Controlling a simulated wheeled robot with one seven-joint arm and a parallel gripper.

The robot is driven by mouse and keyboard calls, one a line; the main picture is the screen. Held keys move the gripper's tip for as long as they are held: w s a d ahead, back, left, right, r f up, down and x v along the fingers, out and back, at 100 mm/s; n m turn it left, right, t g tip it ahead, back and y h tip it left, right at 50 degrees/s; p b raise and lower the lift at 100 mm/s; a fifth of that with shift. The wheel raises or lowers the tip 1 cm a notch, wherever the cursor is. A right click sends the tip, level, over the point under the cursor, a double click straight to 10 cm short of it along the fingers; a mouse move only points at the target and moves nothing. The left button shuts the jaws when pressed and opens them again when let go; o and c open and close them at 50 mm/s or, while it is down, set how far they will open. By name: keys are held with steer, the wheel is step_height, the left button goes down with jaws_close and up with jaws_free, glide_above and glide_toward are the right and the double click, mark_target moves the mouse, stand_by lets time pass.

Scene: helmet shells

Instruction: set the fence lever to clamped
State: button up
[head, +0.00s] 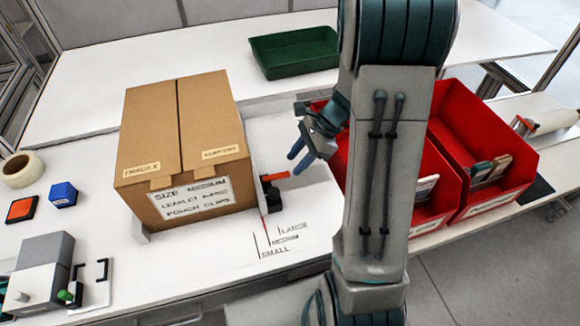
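The fence lever (275,177) is a short orange-red handle beside the right side of the cardboard box, pointing right. A black block (273,200) sits just below it in the picture. The pale fence (262,190) runs along the box's right side. My gripper (292,166) is to the upper right of the lever, with its two blue fingers apart and nothing visible between them. It looks close to the lever's tip, but I cannot tell whether they touch. My own arm hides part of the table to the right.
The cardboard box (185,145) is labelled size medium. Size marks (283,240) lie in front of the fence. Red bins (485,150) stand right, a green tray (295,52) behind. A tape roll (22,168), blue block (63,194) and grey device (40,275) are left.

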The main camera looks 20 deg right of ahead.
steer(key=v, duration=0.9)
steer(key=s+a+r+n+t+h, duration=0.1)
steer(key=s+a+r+n+h, duration=0.1)
steer(key=s+n, duration=0.2)
steer(key=s+a+r+n+t+h, duration=0.1)
steer(key=s+a+r+n+h, duration=0.1)
steer(key=s+n, duration=0.3)
steer(key=s+a+r+n+h+p, duration=0.1)
steer(key=s+a+r+n+h, duration=0.1)
steer(key=n, duration=0.6)
steer(key=s+a+h, duration=0.1)
steer(key=s+a, duration=0.1)
steer(key=shift+s+n+t, duration=0.4)
